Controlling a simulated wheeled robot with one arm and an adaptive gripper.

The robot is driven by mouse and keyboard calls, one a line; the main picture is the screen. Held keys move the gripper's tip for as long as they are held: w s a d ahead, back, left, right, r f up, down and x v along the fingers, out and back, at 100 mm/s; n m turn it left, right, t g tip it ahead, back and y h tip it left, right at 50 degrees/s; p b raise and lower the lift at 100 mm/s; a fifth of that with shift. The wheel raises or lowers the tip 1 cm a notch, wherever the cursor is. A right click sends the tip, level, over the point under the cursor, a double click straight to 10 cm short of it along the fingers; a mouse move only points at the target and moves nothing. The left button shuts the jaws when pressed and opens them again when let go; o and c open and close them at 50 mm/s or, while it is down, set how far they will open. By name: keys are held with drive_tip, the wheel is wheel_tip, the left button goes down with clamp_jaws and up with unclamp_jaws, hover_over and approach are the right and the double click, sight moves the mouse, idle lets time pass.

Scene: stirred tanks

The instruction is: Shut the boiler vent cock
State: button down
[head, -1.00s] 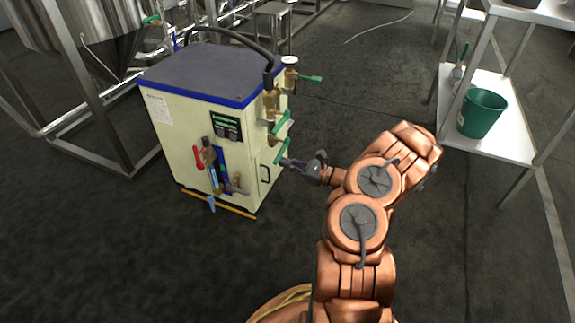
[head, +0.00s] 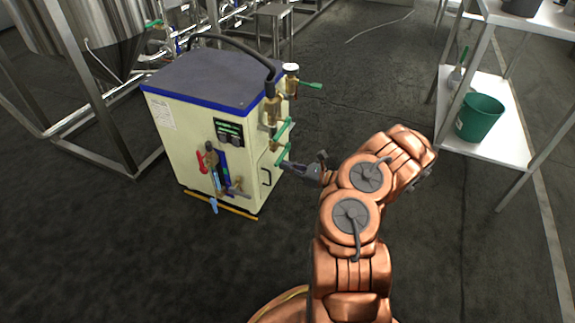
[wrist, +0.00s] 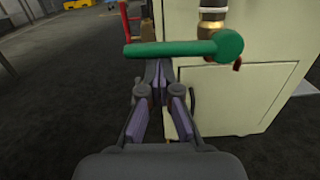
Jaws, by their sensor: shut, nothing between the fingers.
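The boiler (head: 195,135) is a cream box with a dark, blue-edged top; its side also shows in the wrist view (wrist: 240,100). Brass cocks with green levers run down its right side: a top lever (head: 312,86) sticking out right, a middle lever (head: 283,128) and a lowest lever (head: 284,154), both slanted. I cannot tell for certain which is the vent cock. My gripper (head: 286,165) is at the lowest lever, shut and empty. In the wrist view a green lever (wrist: 175,49) lies across just above my fingertips (wrist: 160,70); contact is unclear.
A red-handled valve (head: 201,163) and a blue handle (head: 213,205) are on the boiler's front. A black hose (head: 235,42) arches over its top. A steel tank frame stands left. A shelf with a green bucket (head: 480,116) stands right. Floor between is clear.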

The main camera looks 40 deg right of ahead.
drive_tip(key=shift+w+r, duration=0.1)
drive_tip(key=shift+r, duration=0.35)
wheel_tip(320, 180, down, 5)
drive_tip(key=b, duration=0.2)
drive_tip(key=p+v, duration=0.3)
drive_tip(key=v, duration=0.8)
drive_tip(key=shift+a+r, duration=0.1)
drive_tip(key=shift+r, duration=0.05)
